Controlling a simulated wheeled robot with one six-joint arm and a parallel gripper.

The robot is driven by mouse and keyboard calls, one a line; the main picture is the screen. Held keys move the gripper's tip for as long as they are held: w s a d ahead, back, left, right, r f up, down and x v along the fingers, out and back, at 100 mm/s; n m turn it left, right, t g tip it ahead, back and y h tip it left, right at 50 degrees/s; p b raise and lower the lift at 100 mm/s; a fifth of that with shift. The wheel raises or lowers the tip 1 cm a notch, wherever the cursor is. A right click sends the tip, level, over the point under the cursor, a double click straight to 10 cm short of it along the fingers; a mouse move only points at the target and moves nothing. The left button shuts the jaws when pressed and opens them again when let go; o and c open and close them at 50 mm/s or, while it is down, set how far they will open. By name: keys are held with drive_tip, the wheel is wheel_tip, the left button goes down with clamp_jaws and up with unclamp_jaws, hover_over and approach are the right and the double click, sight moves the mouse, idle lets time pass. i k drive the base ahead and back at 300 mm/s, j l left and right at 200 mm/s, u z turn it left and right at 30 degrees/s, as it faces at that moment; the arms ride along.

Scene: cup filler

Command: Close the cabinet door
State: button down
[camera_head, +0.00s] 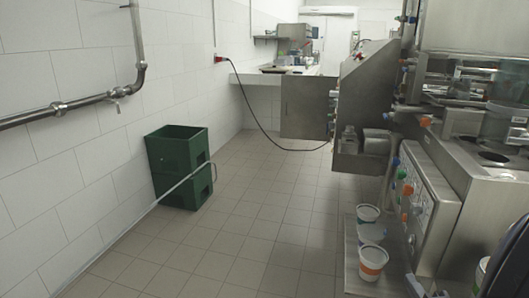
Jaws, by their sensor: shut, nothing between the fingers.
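A flat grey metal panel (304,107), which looks like the cabinet door, stands out to the left from the steel machine (369,90). It appears swung open, about square to the machine's side. Its hinge edge is partly hidden among the fittings on the machine's left side. A dark curved shape at the lower right edge may be part of my arm, but I cannot tell.
Two stacked green crates (180,165) stand by the left wall. Several white cups (372,258) stand on a low shelf at the right. The tiled floor (240,220) between is clear.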

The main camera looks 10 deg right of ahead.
sight(305, 108)
drive_tip(key=i, duration=3.7)
drive_tip(key=i+z, duration=0.15)
drive_tip(key=i, duration=0.25)
drive_tip(key=i+j+z, duration=0.15)
drive_tip(key=i, duration=0.3)
drive_tip(key=i+j+z, duration=0.2)
drive_tip(key=i, duration=0.2)
drive_tip(key=l, duration=0.1)
